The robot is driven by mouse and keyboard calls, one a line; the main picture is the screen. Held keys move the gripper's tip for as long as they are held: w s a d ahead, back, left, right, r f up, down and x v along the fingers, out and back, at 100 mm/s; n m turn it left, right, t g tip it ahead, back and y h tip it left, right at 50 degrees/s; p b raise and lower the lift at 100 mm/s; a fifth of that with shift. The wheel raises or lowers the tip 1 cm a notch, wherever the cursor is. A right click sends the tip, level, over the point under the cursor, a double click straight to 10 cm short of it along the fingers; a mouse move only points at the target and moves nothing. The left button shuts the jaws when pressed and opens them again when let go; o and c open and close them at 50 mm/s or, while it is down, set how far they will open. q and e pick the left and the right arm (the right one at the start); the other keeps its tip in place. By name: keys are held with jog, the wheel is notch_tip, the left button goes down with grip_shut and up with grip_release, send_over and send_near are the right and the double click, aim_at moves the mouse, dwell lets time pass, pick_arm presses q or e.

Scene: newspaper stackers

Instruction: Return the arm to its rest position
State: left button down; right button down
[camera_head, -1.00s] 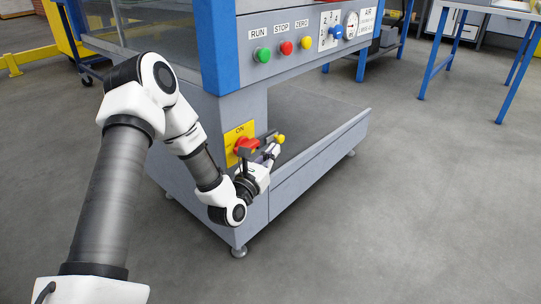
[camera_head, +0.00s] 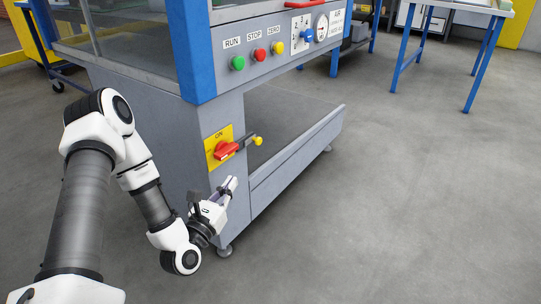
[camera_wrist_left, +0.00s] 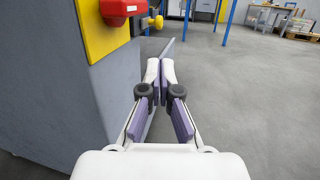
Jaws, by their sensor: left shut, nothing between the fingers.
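My left gripper (camera_head: 229,187) is shut and empty. It is beside the lower part of the grey machine's post, below the yellow switch plate and apart from the switch. In the left wrist view its two fingertips (camera_wrist_left: 161,71) are close together with nothing between them. The red rotary switch (camera_head: 226,151) sits on the yellow plate (camera_head: 211,146) marked ON. It also shows at the top of the left wrist view (camera_wrist_left: 122,8). My right gripper is not in view.
The grey machine (camera_head: 170,130) stands close to my left arm, with green, red and yellow buttons (camera_head: 260,55) on its upper panel. A yellow-ended knob (camera_head: 258,141) juts out beside the switch. Open floor (camera_head: 400,200) lies to the right. A blue-legged table (camera_head: 480,65) stands at the far right.

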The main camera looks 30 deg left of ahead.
pick_arm(q)
jog(key=d+f+m+g+h+p, duration=0.2)
jog(key=d+m+g+h+p, duration=0.35)
jog(key=d, duration=0.55)
jog(key=s+d+f+m+g+p, duration=0.3)
jog(key=s+d+f+m+p, duration=0.15)
jog(key=s+f+m, duration=0.35)
jog(key=s+f+m+g+y, duration=0.1)
jog(key=s+f+m+g, duration=0.2)
jog(key=s+m+g, duration=0.65)
jog(key=s+f+m+g+y, duration=0.2)
jog(key=s+f+m, duration=0.3)
jog(key=m, duration=0.9)
notch_tip(320, 180, up, 39)
jog(key=s+p, duration=0.1)
jog(key=p, duration=3.7)
jog(key=shift+a+t, duration=0.3)
